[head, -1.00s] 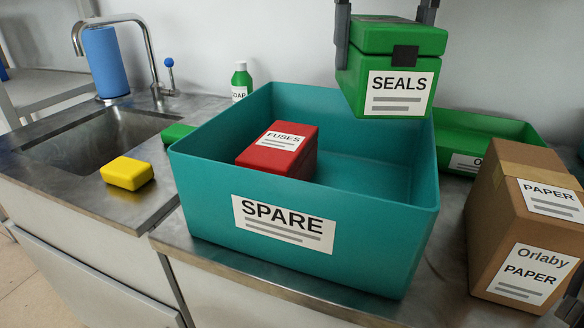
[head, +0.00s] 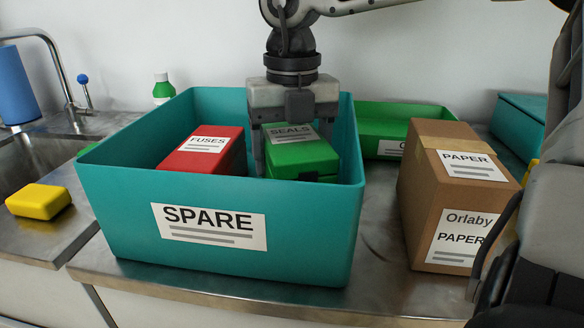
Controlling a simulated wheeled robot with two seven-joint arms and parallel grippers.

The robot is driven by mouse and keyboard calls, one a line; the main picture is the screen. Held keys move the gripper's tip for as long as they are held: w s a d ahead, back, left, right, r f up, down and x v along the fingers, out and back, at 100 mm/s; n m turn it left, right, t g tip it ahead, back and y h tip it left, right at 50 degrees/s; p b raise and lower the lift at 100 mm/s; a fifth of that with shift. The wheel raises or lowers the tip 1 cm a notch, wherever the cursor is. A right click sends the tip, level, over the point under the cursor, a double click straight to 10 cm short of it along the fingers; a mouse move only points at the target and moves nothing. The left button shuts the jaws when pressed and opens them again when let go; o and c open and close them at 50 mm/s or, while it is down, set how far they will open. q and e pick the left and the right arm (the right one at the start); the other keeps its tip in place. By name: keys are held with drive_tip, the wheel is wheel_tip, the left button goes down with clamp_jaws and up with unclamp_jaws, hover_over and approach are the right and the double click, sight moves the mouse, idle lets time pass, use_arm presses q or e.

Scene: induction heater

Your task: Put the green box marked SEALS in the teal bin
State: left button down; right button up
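The green box marked SEALS (head: 303,157) is inside the teal bin (head: 130,207), which is labelled SPARE. The box sits right of a red box marked FUSES (head: 205,152), its top at about the same height. Its lower part is hidden by the bin's front wall, so I cannot see whether it touches the floor. My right gripper (head: 292,130) points down over the green box, with a finger at each side of it, and appears shut on it. My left gripper is not in view.
A brown PAPER carton (head: 428,215) stands right of the bin. A green tray (head: 420,118) lies behind, with a teal container (head: 518,128) at the far right. A yellow block (head: 38,202), a soap bottle (head: 163,90) and the sink are at the left.

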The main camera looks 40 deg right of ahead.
wheel_tip(320, 180, down, 2)
drive_tip(key=shift+f, duration=0.15)
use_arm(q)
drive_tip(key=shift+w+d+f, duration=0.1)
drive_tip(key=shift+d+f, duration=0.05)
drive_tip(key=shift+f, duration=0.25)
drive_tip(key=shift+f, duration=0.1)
use_arm(e)
drive_tip(key=shift+f, duration=0.1)
drive_tip(key=o, duration=1.3)
drive_tip(key=shift+o, duration=0.2)
